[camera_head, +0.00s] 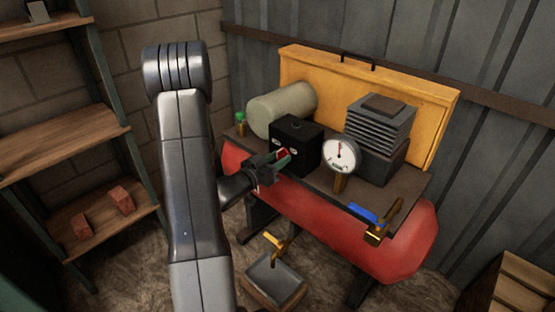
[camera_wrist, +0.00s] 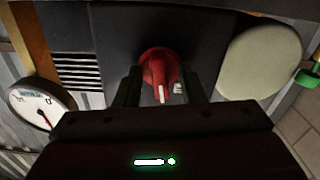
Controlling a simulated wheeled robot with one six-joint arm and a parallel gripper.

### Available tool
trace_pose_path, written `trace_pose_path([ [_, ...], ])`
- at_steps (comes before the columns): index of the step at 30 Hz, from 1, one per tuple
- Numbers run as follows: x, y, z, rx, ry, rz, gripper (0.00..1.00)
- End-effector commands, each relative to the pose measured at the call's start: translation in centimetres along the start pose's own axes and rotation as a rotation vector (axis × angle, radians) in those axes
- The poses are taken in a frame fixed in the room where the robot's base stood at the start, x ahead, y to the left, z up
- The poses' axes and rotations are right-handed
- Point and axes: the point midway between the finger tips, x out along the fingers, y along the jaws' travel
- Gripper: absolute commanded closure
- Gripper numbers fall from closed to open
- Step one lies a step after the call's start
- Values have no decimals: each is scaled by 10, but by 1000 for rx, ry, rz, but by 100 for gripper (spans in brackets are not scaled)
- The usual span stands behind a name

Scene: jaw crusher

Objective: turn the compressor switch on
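The compressor switch is a red round knob (camera_head: 283,153) with a white pointer mark, on the front of a black box (camera_head: 299,146) on top of the red compressor. In the wrist view the knob (camera_wrist: 158,62) sits in the middle, its white mark toward the bottom of the picture. My gripper (camera_head: 275,164) is right at the knob. In the wrist view my gripper (camera_wrist: 161,82) is open, one finger on each side of the knob, with a visible gap to each. How deep the fingers reach around it is hard to tell.
The red tank (camera_head: 330,234) carries a round gauge (camera_head: 340,155), a grey finned block (camera_head: 381,125), a pale cylinder (camera_head: 282,108) and a blue-handled brass valve (camera_head: 372,218). A yellow panel (camera_head: 432,112) stands behind. Wooden shelves (camera_head: 70,143) stand at left. A pedal-like box (camera_head: 274,282) is on the floor.

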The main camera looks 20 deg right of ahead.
Motion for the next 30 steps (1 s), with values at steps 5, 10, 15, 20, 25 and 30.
trace_pose_path([
  [5,1,0,0,0,0,0,64],
  [10,0,0,0,0,0,0,83],
  [15,0,0,0,0,0,0,100],
  [20,0,0,0,7,1,0,100],
  [25,0,0,2,52,2,1,100],
  [30,0,-1,4,149,2,0,100],
])
